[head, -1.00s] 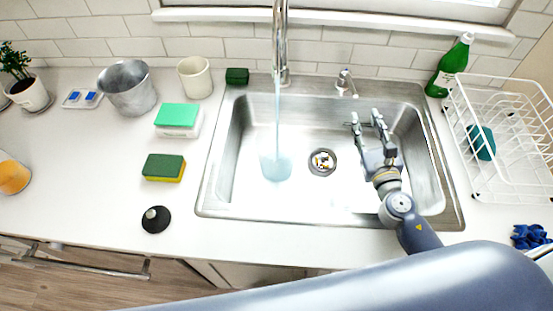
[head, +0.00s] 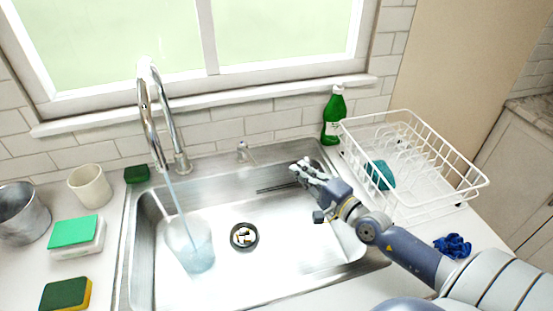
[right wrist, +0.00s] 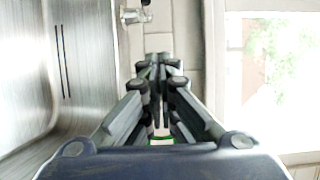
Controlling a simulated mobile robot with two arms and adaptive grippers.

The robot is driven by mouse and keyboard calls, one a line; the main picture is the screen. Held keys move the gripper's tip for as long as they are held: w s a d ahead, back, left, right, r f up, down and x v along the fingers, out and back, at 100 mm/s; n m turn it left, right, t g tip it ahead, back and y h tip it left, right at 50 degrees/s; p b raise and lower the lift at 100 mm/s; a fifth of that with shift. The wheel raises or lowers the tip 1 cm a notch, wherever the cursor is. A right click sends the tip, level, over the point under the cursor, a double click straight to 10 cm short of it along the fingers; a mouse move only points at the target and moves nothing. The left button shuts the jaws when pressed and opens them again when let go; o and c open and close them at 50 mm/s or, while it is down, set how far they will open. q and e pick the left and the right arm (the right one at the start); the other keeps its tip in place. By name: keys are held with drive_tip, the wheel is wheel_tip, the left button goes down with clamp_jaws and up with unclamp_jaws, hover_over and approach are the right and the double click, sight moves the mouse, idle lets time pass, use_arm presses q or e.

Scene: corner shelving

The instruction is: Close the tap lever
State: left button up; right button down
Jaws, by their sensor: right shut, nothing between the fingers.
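The chrome tap (head: 147,95) rises behind the sink, and water (head: 195,245) runs from its spout into the basin. A small chrome fitting that looks like the tap lever (head: 243,152) stands on the back rim, right of the spout. A chrome piece, likely the same fitting (right wrist: 133,14), shows at the top of the right wrist view. My right gripper (head: 300,172) is shut and empty over the back right part of the sink, right of the lever and apart from it. Its closed fingertips show in the right wrist view (right wrist: 158,62). My left gripper is not in view.
The sink (head: 275,275) has a drain (head: 244,237) in its floor. A green bottle (head: 334,118) and a white dish rack (head: 440,212) stand to the right of my gripper. Sponges, a white cup (head: 90,186) and a metal bucket (head: 18,215) are at left. A window is behind.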

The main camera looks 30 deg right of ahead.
sight(248, 154)
use_arm(q)
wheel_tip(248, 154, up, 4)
drive_tip(key=p, duration=0.4)
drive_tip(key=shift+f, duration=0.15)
use_arm(e)
drive_tip(key=w+a+f+n, duration=0.1)
drive_tip(key=w+a, duration=0.3)
drive_tip(key=w, duration=0.6)
drive_tip(key=shift+w+a+n, duration=0.15)
drive_tip(key=shift+a+n, duration=0.2)
drive_tip(key=shift+n, duration=0.25)
drive_tip(key=shift+f, duration=0.15)
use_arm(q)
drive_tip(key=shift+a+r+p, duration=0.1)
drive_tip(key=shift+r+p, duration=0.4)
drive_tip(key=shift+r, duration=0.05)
use_arm(e)
drive_tip(key=shift+s+a, duration=0.2)
drive_tip(key=shift+a, duration=0.8)
